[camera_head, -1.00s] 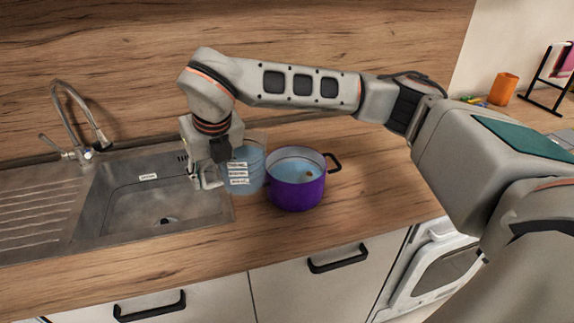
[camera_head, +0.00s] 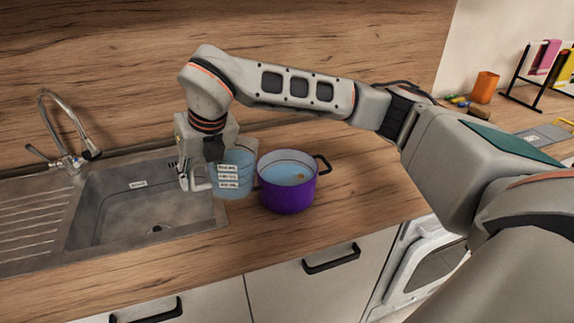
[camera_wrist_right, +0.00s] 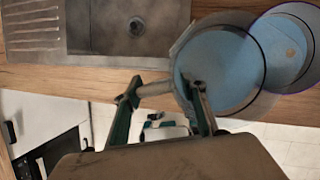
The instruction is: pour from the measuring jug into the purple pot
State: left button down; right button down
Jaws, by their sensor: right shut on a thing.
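The measuring jug (camera_head: 233,180) is a clear bluish vessel with white labels, upright at the sink's right edge. Its round mouth (camera_wrist_right: 228,70) shows blue inside in the right wrist view. My right gripper (camera_head: 198,180) is shut on the jug at its left side, where the handle lies between the fingers (camera_wrist_right: 163,92). The purple pot (camera_head: 287,195) stands on the counter immediately right of the jug. It holds light-blue contents with a small brown spot, and its rim overlaps the jug's in the right wrist view (camera_wrist_right: 300,45). Whether jug and pot touch is unclear. My left gripper is not in view.
The steel sink (camera_head: 110,225) with its tap (camera_head: 68,160) lies to the left. The wooden counter (camera_head: 375,190) is clear right of the pot. An orange cup (camera_head: 485,87) and a black rack (camera_head: 530,95) stand at the far right.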

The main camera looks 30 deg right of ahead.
jog(key=shift+w+d+r+y, duration=0.1)
jog(key=shift+d+r+y, duration=0.15)
jog(key=shift+r, duration=0.15)
jog(key=shift+d+r+y, duration=0.1)
jog(key=shift+r+y, duration=0.15)
jog(key=shift+r, duration=0.1)
jog(key=shift+d+r+m+y, duration=0.3)
jog(key=shift+d+r+y, duration=0.15)
jog(key=shift+d+y, duration=0.45)
jog(key=shift+w+d+r+y, duration=0.1)
jog(key=shift+d+r+y, duration=0.05)
jog(key=shift+r+y, duration=0.35)
jog(key=shift+d+r, duration=0.1)
jog(key=shift+r, duration=0.05)
jog(key=shift+d+r, duration=0.2)
jog(key=shift+r, duration=0.1)
